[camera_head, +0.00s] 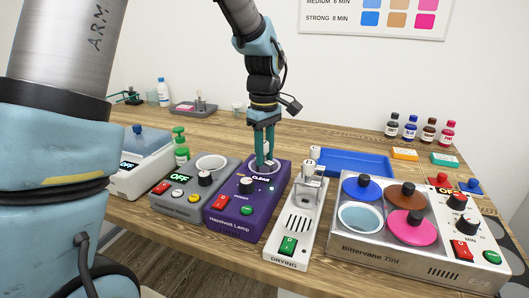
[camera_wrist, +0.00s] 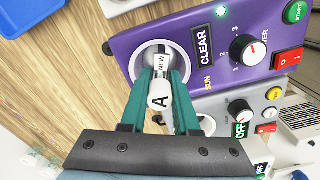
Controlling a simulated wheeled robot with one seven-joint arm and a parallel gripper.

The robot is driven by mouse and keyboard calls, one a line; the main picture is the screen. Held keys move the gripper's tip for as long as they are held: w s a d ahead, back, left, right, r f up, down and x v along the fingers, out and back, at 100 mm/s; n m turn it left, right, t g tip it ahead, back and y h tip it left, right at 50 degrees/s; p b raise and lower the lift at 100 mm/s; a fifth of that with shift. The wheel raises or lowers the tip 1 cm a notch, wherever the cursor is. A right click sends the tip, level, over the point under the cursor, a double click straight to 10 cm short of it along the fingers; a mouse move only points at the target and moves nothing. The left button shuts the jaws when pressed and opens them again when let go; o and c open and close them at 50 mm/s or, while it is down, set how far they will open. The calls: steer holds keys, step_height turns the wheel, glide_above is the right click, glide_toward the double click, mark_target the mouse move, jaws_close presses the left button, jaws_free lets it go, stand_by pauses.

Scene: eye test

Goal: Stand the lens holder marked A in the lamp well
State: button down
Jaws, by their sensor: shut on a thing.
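The white lens holder marked A (camera_wrist: 159,101) is between the green fingers of my gripper (camera_wrist: 160,88) in the wrist view, with a small NEW label toward its far end. In the head view my gripper (camera_head: 264,148) points down over the purple lamp (camera_head: 229,205), shut on the holder. The round lamp well (camera_wrist: 143,59) is a pale ring at the holder's far end. The holder's lower end lies over or inside the well; I cannot tell whether it touches the bottom. The lamp's display (camera_wrist: 203,45) reads CLEAR.
Left of the lamp is a grey tester (camera_head: 184,193) with a round well. Right are the white drying stand (camera_head: 290,248), holding a pale holder (camera_head: 315,153), and the tint unit (camera_head: 340,250) with coloured lids. A blue tray (camera_head: 355,162) lies behind.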

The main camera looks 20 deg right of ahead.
steer(key=shift+f, duration=0.25)
stand_by(0.6)
steer(key=c, duration=0.6)
jaws_free()
steer(key=shift+o, duration=0.4)
steer(key=shift+o, duration=0.9)
steer(key=shift+r+p, duration=2.35)
steer(key=shift+r, duration=0.7)
